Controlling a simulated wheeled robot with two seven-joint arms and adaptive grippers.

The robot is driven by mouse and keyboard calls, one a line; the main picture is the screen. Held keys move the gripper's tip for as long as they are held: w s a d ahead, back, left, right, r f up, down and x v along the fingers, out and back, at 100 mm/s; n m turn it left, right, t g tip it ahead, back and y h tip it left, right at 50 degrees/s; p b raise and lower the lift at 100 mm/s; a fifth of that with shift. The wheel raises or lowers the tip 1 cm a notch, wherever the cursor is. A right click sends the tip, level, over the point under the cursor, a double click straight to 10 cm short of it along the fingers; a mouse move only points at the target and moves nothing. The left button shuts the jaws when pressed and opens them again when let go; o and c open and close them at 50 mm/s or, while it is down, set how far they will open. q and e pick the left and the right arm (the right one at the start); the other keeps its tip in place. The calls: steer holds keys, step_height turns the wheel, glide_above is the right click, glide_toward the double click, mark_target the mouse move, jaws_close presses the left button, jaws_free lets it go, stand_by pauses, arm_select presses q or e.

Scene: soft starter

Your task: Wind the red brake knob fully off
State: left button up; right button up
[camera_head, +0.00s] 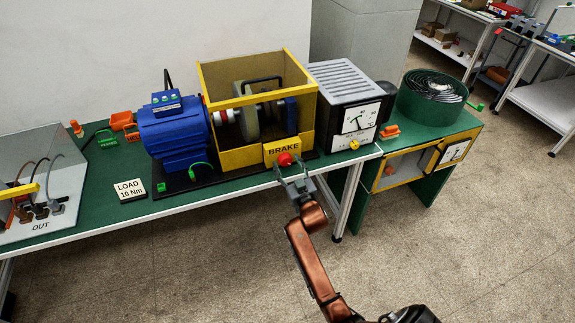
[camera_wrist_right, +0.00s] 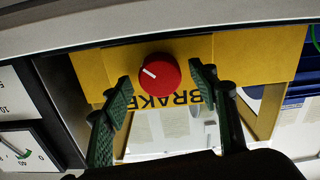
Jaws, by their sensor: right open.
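The red brake knob (camera_head: 285,159) sits on the yellow BRAKE panel (camera_head: 271,150) at the front of the yellow-framed brake unit. In the right wrist view the knob (camera_wrist_right: 159,73) is round with a white pointer line slanting to the upper left. My right gripper (camera_head: 292,177) is just in front of the knob, its fingers apart. In the wrist view the two green finger pads of my right gripper (camera_wrist_right: 163,88) stand on either side of the knob, with a gap on each side, so they appear not to touch it. My left gripper is not in view.
A blue motor (camera_head: 175,135) stands left of the brake unit, and a grey box with a dial (camera_head: 358,117) stands right. A LOAD 10 Nm sign (camera_head: 130,190) and green clips lie on the green bench. The floor in front is clear.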

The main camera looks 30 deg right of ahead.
steer(key=c, duration=1.2)
steer(key=shift+o, duration=0.2)
steer(key=shift+n, duration=0.3)
